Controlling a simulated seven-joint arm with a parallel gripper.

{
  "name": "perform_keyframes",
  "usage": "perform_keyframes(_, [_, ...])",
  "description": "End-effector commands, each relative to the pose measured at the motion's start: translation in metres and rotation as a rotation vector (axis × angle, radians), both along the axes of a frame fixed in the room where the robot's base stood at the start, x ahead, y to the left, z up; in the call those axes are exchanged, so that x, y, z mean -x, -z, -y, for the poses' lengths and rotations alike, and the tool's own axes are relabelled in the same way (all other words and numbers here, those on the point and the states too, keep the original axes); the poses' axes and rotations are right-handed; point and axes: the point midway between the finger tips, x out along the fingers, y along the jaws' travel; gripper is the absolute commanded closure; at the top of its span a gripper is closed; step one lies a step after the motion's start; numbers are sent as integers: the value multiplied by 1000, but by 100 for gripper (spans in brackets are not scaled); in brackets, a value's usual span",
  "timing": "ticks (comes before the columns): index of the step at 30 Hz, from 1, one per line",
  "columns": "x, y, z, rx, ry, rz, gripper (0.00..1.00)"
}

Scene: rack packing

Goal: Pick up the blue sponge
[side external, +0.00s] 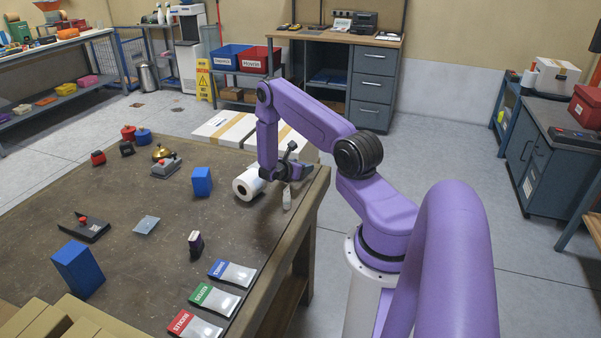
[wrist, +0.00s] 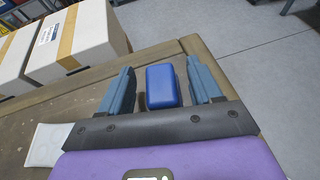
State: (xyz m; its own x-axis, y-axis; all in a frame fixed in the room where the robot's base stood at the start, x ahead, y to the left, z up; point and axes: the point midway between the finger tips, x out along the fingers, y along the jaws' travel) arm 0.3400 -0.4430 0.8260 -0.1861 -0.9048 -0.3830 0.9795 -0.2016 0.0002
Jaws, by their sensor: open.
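In the wrist view, a blue block that looks like the sponge (wrist: 163,86) lies near the table's edge. My gripper (wrist: 158,70) is open, with one finger on each side of the block and a visible gap on both sides. I cannot tell how far the fingertips are above or around it. In the side view, my gripper (side external: 289,172) is low over the far right corner of the table, beside a white paper roll (side external: 249,183). There the block between the fingers is hidden or cannot be told apart from the gripper.
A small white bottle (side external: 287,199) stands close to the gripper. White boxes (side external: 235,130) stand beyond the table's far edge. Another blue block (side external: 202,181) and a larger one (side external: 78,269) stand on the table. Small tools and labelled packets (side external: 214,299) lie elsewhere.

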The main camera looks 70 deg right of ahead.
Motion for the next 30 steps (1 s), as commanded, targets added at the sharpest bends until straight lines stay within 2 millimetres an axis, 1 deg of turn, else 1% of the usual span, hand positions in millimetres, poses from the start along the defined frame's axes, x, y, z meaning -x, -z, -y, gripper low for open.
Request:
perform_keyframes(1, [2,3,7,0,2,0,36])
perform_keyframes(5, [4,8,18,0,1,0,36])
perform_keyframes(13, [4,9,21,0,0,0,36])
perform_keyframes(14, [4,9,21,0,0,0,39])
perform_keyframes(15, [4,9,21,0,0,0,52])
perform_keyframes(17, [4,9,21,0,0,0,72])
perform_keyframes(18, [4,9,21,0,0,-1,85])
perform_keyframes(19, [4,9,21,0,0,-1,88])
perform_keyframes(30, [4,6,20,1,0,0,88])
